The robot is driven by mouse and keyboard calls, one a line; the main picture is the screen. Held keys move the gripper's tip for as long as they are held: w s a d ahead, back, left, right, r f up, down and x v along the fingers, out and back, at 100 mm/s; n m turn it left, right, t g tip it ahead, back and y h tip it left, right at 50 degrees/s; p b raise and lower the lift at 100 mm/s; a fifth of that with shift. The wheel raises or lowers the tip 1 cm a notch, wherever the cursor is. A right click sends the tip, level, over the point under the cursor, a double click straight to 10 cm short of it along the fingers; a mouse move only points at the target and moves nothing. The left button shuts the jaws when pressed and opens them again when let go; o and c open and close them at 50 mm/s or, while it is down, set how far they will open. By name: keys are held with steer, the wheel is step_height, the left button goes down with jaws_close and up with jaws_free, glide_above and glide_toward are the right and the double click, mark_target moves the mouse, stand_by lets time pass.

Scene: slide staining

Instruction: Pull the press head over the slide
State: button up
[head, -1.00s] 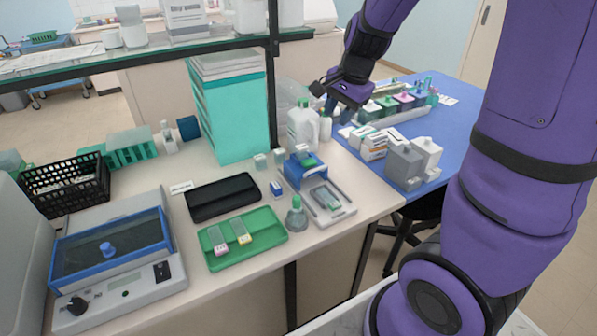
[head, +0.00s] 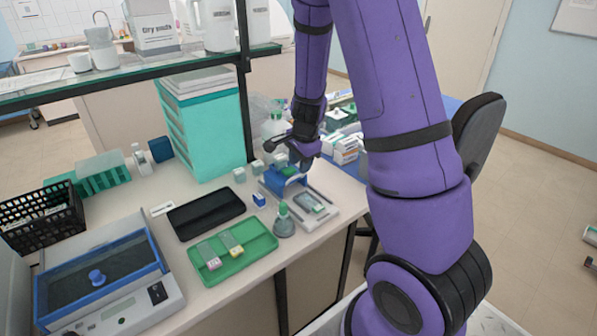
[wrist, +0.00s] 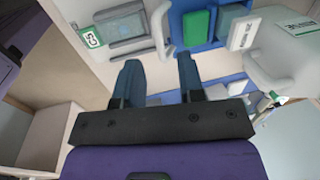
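The blue press head (head: 283,182), with a green part on top, sits at the back end of the press base (head: 330,217). The slide (head: 310,202), with a green label, lies on the front part of the base, clear of the head. In the wrist view the slide (wrist: 122,26) is at upper left and the blue press head (wrist: 222,22) with its green part is at upper right. My gripper (head: 299,158) is just above and behind the press head. In the wrist view its two fingers (wrist: 157,62) are apart with nothing between them.
A conical bottle with a green top (head: 284,222) stands left of the press. A green tray (head: 250,254) with two slides and a black case (head: 206,211) lie farther left. A small blue block (head: 259,199) is close by. The shelf post (head: 243,90) rises behind.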

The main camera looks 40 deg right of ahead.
mark_target(299, 176)
steer(key=shift+w+f, duration=0.15)
steer(key=shift+f, duration=0.75)
steer(key=shift+w+f, duration=0.15)
steer(key=shift+f, duration=0.75)
jaws_close()
